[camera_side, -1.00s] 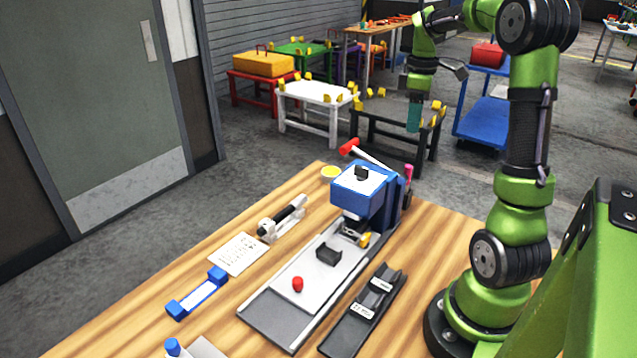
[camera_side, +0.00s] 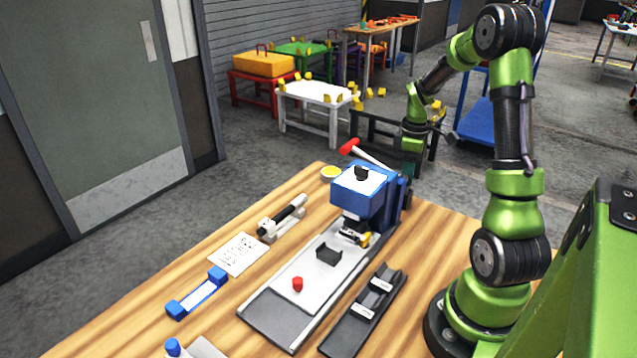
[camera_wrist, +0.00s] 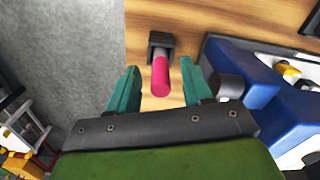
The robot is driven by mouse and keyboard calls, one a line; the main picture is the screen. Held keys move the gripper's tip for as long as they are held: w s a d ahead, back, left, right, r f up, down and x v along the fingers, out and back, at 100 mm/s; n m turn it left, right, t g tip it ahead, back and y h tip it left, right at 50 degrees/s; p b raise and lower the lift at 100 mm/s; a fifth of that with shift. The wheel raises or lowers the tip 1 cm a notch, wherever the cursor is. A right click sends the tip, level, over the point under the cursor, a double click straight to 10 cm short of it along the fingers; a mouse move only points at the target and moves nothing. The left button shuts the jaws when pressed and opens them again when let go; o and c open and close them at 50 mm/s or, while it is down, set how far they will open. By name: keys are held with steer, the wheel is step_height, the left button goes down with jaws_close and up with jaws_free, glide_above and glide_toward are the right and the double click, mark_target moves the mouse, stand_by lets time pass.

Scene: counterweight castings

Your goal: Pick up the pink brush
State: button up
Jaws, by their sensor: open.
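The pink brush (camera_wrist: 160,78) stands in a small dark square holder (camera_wrist: 161,40) at the edge of the wooden table, beside the blue machine. In the wrist view its pink end points towards the camera and lies between the two teal fingers of my gripper (camera_wrist: 158,88). The fingers are open, with a gap on each side of the brush. In the side view my gripper (camera_side: 409,168) is low behind the blue machine, and the brush is hidden there.
The blue machine (camera_side: 358,204) with a red-tipped lever (camera_side: 349,146) stands close to my gripper; its blue body (camera_wrist: 240,70) is just right of the fingers in the wrist view. A yellow-topped round tin (camera_side: 331,173) sits at the back edge. Beyond that edge is floor.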

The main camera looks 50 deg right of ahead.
steer(key=shift+f, duration=0.9)
steer(key=shift+c, duration=0.3)
jaws_close()
